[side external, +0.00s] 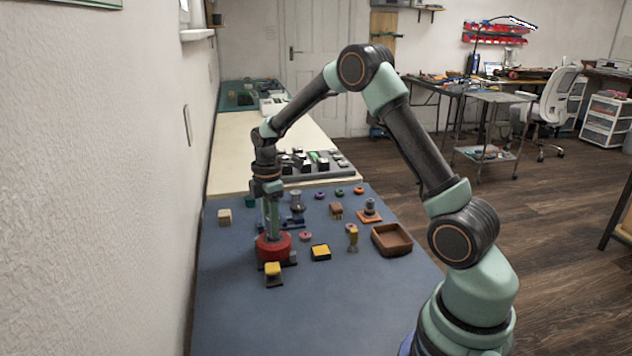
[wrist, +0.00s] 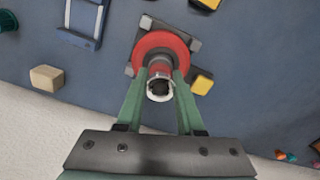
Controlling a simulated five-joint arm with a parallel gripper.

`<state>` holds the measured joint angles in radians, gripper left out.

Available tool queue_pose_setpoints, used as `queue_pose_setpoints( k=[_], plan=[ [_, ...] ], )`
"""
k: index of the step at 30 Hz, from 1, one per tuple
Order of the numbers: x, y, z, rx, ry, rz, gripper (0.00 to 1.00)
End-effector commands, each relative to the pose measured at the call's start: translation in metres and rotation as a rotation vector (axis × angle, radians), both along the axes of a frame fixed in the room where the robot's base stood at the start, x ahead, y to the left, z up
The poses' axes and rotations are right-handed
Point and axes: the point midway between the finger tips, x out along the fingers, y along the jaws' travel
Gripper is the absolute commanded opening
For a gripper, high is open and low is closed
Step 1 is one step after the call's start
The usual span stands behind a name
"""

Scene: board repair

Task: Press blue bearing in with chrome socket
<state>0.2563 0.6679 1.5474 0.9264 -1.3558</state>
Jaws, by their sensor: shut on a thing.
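My gripper (wrist: 160,84) is shut on the chrome socket (wrist: 159,94), whose open ring end faces the wrist camera between the two green fingers. The socket stands over the middle of a round red housing (wrist: 147,44), which sits on a dark base with grey corner blocks. In the side view my gripper (side external: 272,228) points straight down at the red housing (side external: 272,250), and the socket cannot be made out there. I do not see the blue bearing; the socket and fingers cover the housing's centre. I cannot tell whether the socket's lower end touches anything inside the housing.
Yellow-topped blocks (side external: 274,270) (side external: 321,252) stand close to the housing. A blue frame (wrist: 82,22) and a wooden block (wrist: 47,78) lie to its left in the wrist view. A brown tray (side external: 391,252) is at the right. The mat's front is clear.

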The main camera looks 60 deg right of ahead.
Motion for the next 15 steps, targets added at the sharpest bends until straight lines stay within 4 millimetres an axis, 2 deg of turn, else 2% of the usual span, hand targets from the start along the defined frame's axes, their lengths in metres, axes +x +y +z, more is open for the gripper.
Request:
queue_pose_setpoints(
  k=[15],
  plan=[
    [0.0000, 0.0000, -0.0060, 0.000, 0.000, 0.000, 0.00]
  ],
)
